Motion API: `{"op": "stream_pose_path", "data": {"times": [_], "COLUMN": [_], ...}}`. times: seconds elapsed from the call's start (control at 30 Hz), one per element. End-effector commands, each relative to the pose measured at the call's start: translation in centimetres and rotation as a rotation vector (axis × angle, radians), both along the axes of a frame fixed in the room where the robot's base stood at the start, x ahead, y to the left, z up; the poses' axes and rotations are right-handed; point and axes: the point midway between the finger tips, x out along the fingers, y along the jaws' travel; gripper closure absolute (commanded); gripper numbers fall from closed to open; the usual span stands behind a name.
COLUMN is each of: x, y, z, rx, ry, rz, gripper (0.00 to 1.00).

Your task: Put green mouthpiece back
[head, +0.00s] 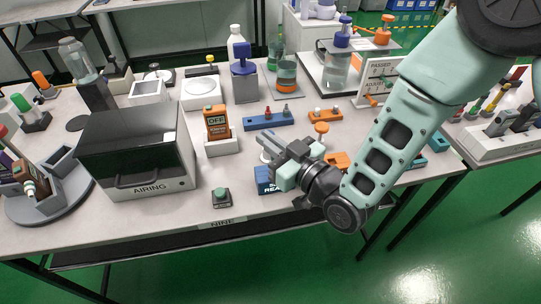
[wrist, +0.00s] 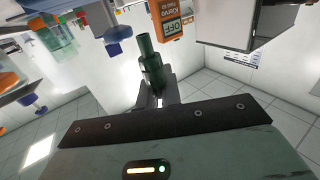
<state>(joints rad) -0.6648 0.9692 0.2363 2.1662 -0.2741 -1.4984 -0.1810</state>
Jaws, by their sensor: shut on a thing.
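My gripper (head: 266,145) is above the front middle of the table, to the right of the orange tester. In the wrist view my gripper (wrist: 157,92) is shut on the green mouthpiece (wrist: 151,62), a dark green stepped tube that sticks out past the fingertips. I cannot make out the mouthpiece in the head view. The orange tester (head: 215,121) stands upright in a white stand (head: 221,146), its screen reading OFF. It also shows upside down in the wrist view (wrist: 172,20), beyond the mouthpiece and apart from it.
A dark box marked AIRING (head: 140,150) stands left of the tester. A green button (head: 221,194) is near the front edge. A blue rack (head: 268,121) and an orange rack (head: 325,115) lie behind my gripper. A grey round stand (head: 62,196) is at far left.

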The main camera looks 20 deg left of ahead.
Motion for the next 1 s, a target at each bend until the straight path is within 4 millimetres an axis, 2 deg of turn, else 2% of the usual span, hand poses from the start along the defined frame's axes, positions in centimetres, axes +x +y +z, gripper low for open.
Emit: {"op": "stream_pose_path", "data": {"times": [0.3,0.73,0.8,0.83,1.0], "x": [0.0,0.0,0.0,0.0,0.0], "y": [0.0,0.0,0.0,0.0,0.0], "z": [-3.9,-4.5,-4.3,-4.3,-4.3], "rx": [0.0,0.0,0.0,0.0,0.0], "ry": [0.0,-0.001,-0.001,-0.001,-0.001], "rz": [0.0,0.0,0.0,0.0,0.0], "gripper": [1.0,1.0,0.77,0.72,0.72]}}
